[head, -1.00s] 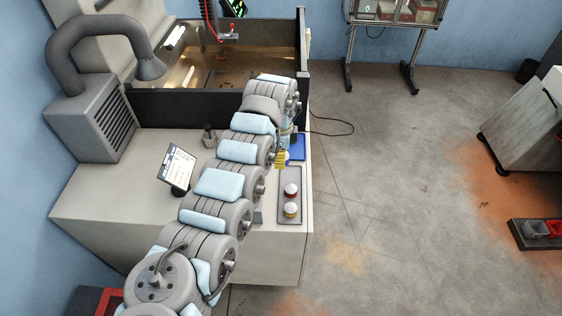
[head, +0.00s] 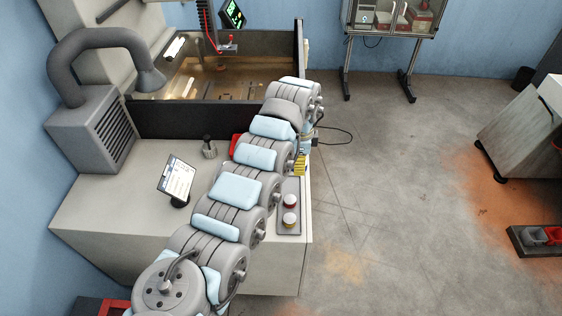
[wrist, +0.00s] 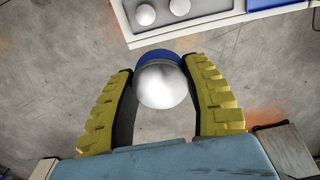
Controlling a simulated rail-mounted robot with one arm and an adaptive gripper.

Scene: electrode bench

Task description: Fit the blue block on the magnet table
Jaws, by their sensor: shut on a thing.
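My gripper (wrist: 160,90) has yellow ribbed fingers, shut on the blue block (wrist: 158,55) in the wrist view. A round silvery knob on top covers much of the block; only its blue far rim shows. The block is held in the air, with bare floor behind it in that view. In the head view a yellow finger (head: 300,165) shows beside my arm near the bench's right edge; the block is hidden there. The tank (head: 225,85) at the back of the bench has a brownish metal floor; I cannot pick out the magnet table in it for certain.
A tablet stand (head: 177,178), a dark-topped fitting (head: 208,150) and the tank's dark front wall (head: 170,118) are nearby.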

